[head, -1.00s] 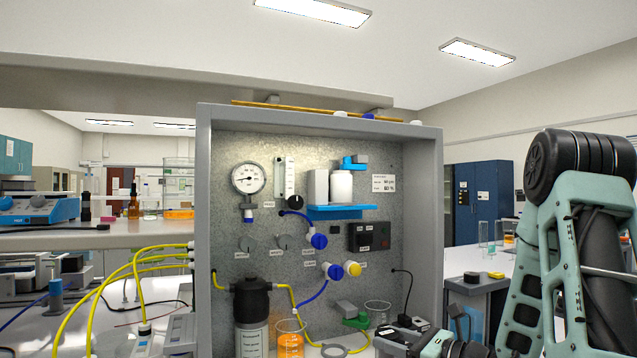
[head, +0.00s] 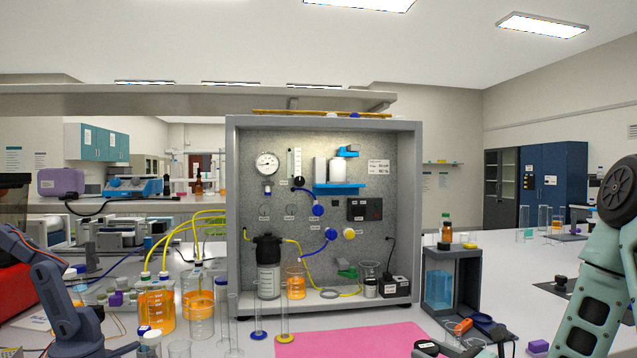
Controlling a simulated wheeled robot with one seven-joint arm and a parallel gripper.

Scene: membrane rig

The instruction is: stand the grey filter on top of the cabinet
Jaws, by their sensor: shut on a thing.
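The cabinet (head: 413,215) is a grey open-fronted box standing upright on the bench in the middle of the head view. Its back panel carries a gauge, valves, tubing and a blue shelf. A thin yellow-brown strip (head: 300,113) and small white and blue parts lie along its top. I cannot single out the grey filter with certainty. My arm shows at the right edge and runs down out of the picture. My gripper's fingers do not show, so neither does anything held between them.
A pink mat (head: 350,341) lies in front of the cabinet. Orange beakers (head: 157,308) and tall cylinders stand to its left. A dark frame with a blue tank (head: 440,285) stands to its right. Another robot arm (head: 62,300) is at the left. An overhead shelf (head: 150,101) runs behind the cabinet.

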